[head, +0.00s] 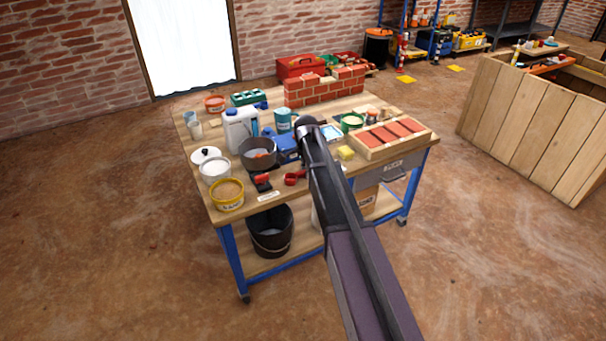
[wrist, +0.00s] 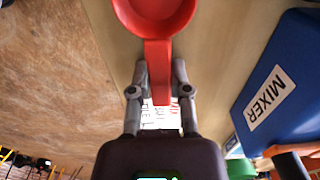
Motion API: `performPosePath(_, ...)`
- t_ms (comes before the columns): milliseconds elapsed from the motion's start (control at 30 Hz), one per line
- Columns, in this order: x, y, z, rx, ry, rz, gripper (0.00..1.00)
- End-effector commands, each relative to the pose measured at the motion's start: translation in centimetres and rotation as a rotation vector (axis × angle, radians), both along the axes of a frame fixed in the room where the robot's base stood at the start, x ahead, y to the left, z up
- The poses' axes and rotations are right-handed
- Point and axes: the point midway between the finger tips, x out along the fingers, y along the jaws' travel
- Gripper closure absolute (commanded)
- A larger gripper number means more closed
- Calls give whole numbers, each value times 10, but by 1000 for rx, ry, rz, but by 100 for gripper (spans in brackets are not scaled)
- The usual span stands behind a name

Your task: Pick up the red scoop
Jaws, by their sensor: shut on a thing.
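The red scoop (wrist: 157,50) is at the top middle of the wrist view, its round bowl away from me and its handle pointing towards me. My gripper (wrist: 160,75) is shut on the handle, with one finger on each side of it. In the head view the scoop (head: 292,179) shows near the front edge of the workbench, just left of my arm. My gripper is hidden behind my arm there. I cannot tell whether the scoop touches the bench top.
On the workbench (head: 240,208), a blue box labelled MIXER (wrist: 268,92) stands right of the scoop in the wrist view. A dark pot (head: 258,154), a yellow tub (head: 227,195) and a brick tray (head: 362,151) are around it. Open floor lies in front.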

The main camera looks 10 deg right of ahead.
Motion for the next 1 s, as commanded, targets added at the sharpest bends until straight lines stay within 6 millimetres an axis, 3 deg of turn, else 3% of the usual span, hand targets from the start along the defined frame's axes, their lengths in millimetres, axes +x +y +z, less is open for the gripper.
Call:
performPosePath(267,0,0,9,0,0,0,100)
performPosePath(667,0,0,41,0,0,1,100)
performPosePath(1000,-84,-16,44,0,0,0,100)
